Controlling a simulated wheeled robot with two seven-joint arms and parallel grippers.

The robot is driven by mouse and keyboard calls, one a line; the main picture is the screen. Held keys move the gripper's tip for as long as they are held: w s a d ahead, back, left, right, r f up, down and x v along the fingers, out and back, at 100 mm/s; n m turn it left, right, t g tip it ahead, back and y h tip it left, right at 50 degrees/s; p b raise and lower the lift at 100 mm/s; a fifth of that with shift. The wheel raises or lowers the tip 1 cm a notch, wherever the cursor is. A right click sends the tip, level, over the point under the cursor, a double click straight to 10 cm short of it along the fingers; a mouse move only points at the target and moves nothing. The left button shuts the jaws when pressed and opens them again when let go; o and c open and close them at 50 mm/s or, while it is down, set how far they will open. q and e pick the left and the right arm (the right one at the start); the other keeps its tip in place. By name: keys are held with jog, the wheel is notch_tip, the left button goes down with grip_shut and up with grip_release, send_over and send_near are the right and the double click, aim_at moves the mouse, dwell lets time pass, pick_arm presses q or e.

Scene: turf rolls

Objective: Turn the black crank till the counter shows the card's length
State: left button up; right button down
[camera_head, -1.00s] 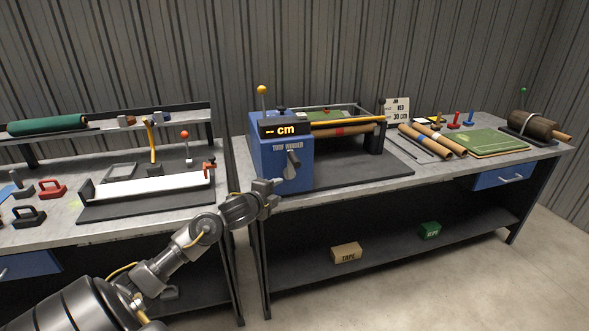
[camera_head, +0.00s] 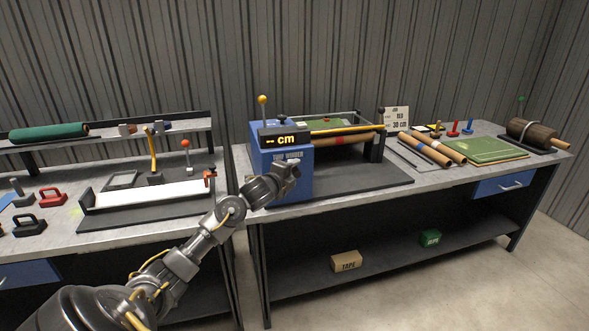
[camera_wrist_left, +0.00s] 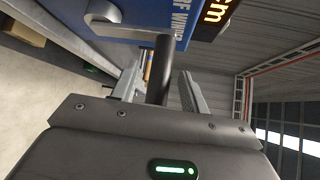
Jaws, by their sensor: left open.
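The blue turf winder (camera_head: 266,150) stands on the right bench. Its counter (camera_head: 284,138) shows dashes and "cm" in yellow. The job card (camera_head: 397,118) behind it reads 30 cm. My left gripper (camera_head: 288,170) is at the winder's front face and hides most of the crank in the head view. In the left wrist view the dark round handle of the black crank (camera_wrist_left: 161,70) stands between the two fingers of my left gripper (camera_wrist_left: 158,88). The fingers are open with gaps on both sides of the handle. My right gripper is not in view.
A brown roll (camera_head: 345,138) lies across the winder bed. Paper rolls (camera_head: 432,150) and a green turf sheet (camera_head: 480,148) lie to its right. The left bench holds a white roller tray (camera_head: 150,193). Boxes (camera_head: 346,261) rest on the lower shelf.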

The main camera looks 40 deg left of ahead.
pick_arm(q)
jog(key=shift+x, duration=0.75)
jog(key=shift+c, duration=0.5)
grip_shut()
